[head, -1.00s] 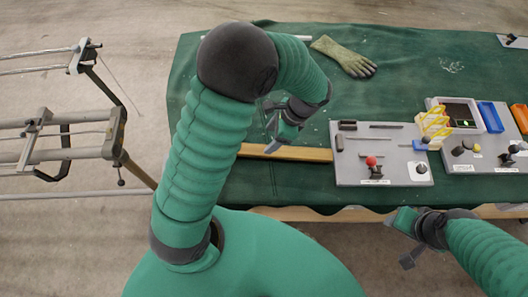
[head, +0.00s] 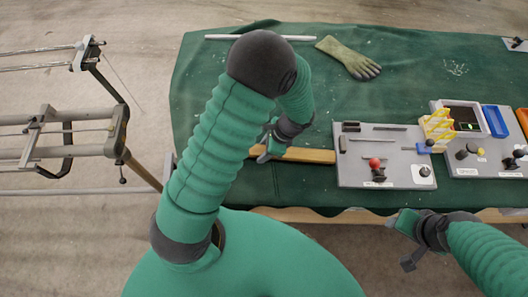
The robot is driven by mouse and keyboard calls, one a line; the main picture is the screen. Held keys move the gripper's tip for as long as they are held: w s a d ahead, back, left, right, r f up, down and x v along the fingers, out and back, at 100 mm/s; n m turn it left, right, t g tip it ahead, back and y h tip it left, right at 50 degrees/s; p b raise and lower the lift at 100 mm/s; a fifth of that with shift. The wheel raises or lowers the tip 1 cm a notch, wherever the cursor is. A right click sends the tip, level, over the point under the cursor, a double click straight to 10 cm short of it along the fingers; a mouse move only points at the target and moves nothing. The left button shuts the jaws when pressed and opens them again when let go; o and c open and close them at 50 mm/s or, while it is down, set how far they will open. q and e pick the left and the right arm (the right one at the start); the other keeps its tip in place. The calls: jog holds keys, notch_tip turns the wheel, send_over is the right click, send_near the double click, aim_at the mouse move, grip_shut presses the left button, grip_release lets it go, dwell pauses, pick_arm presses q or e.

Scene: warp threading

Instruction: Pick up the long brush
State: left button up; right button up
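A long wooden bar (head: 308,155), which I take to be the long brush, lies along the front part of the green-covered table, left of the grey tool board. Its bristles cannot be made out. My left gripper (head: 264,152) is low over the left part of the bar. My arm and gripper hide part of that end, and I cannot tell whether the fingers touch it or how far apart they are. My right gripper (head: 401,240) is in front of the table edge at lower right, with its fingers spread and nothing between them.
The grey tool board (head: 350,178) carries a red knob and small tools. A second board (head: 480,168) with yellow and blue holders is at right. A glove (head: 348,57) and a pale rod (head: 225,37) lie at the back. Metal rails (head: 60,150) stand at left.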

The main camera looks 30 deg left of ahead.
aim_at(264, 150)
pick_arm(q)
grip_shut()
notch_tip(264, 150, up, 10)
jog(key=shift+w+p, duration=0.1)
jog(key=shift+p, duration=0.3)
